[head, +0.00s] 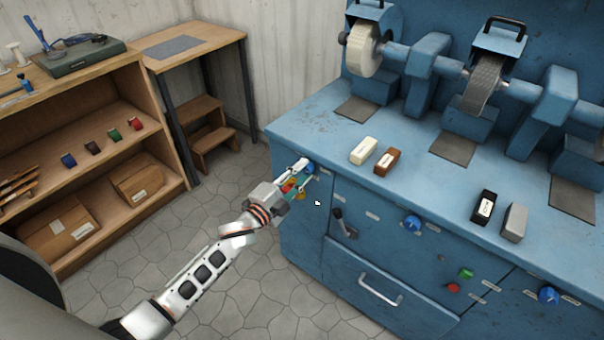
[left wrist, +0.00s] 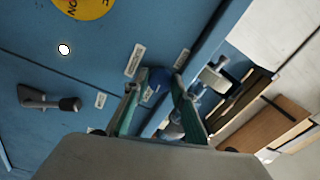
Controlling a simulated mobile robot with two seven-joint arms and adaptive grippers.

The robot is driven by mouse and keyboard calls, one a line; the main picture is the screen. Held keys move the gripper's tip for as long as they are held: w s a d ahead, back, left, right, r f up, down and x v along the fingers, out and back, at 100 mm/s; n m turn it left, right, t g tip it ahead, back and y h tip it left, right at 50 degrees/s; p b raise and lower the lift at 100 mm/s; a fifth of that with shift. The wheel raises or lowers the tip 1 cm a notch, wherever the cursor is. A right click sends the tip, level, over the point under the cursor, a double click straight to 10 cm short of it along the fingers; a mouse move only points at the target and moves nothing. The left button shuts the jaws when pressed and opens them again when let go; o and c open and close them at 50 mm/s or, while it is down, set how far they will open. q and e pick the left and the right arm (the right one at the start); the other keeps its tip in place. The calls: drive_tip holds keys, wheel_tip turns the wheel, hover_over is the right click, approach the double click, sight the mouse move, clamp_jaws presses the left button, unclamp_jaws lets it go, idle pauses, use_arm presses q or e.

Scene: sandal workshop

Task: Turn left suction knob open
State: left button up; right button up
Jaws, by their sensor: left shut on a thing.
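The left suction knob (head: 309,168) is blue and sits at the left end of the blue machine cabinet's front, just under the top's edge. My left gripper (head: 302,175) reaches it from the lower left and partly covers it in the head view. In the left wrist view the blue knob (left wrist: 158,77) shows between the two green-padded fingertips of my left gripper (left wrist: 155,97). The gripper is shut on the knob. The knob's pointer and exact angle are hidden. My right gripper is in neither view.
A dark lever handle (head: 342,225) sticks out right of the gripper. Two more blue knobs (head: 412,223) (head: 548,294) sit farther right. The drawer handle (head: 380,291) protrudes below. A wooden shelf (head: 110,170) stands left, with open floor between.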

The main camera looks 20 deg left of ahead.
use_arm(q)
drive_tip(key=shift+m, duration=0.7)
drive_tip(key=o, duration=1.1)
drive_tip(key=v, duration=1.2)
drive_tip(key=shift+f, duration=0.1)
